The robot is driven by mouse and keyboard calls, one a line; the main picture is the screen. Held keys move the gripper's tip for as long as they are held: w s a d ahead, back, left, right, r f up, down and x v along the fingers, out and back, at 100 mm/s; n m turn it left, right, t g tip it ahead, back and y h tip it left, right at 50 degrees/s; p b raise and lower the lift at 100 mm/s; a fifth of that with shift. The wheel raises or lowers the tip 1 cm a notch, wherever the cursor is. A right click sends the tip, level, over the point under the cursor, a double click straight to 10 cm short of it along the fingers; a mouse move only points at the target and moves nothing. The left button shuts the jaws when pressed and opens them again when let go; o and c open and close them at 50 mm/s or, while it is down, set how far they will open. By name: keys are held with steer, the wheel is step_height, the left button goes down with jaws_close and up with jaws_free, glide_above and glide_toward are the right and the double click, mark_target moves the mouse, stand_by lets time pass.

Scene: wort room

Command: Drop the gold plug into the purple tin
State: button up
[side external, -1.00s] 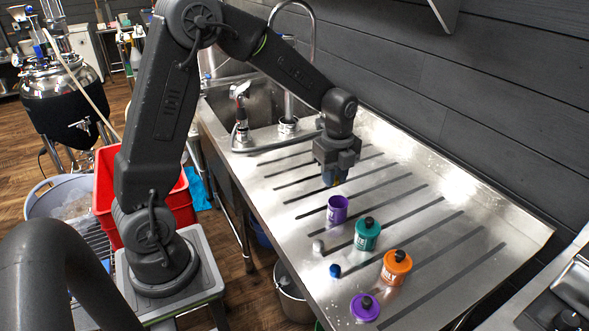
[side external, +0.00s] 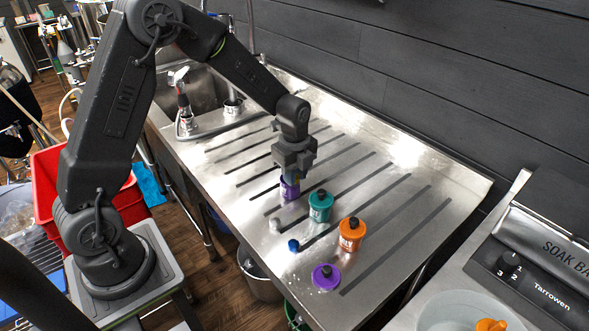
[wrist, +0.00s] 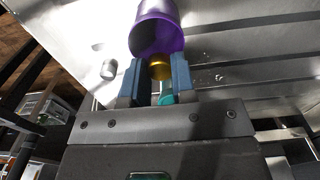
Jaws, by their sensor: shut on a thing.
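The open purple tin (side external: 289,190) stands upright on the steel drainboard, under my gripper (side external: 291,178) in the side view. In the wrist view the purple tin (wrist: 158,22) shows its dark open mouth just beyond my fingertips. The gold plug (wrist: 159,68) sits between the blue fingers of my gripper (wrist: 155,75), at the tin's mouth. My gripper is shut on it. The plug is hidden in the side view. I cannot tell whether it is inside the tin's rim.
A teal tin (side external: 320,208) and an orange tin (side external: 351,236), both with dark knobs, stand nearby. A purple lid (side external: 326,278), a blue plug (side external: 293,245) and a grey plug (side external: 275,225) lie toward the front edge. The drainboard (side external: 425,190) is clear toward the wall.

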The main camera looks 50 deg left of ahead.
steer(key=o, duration=1)
steer(key=shift+c, duration=0.2)
step_height(320, 180, up, 14)
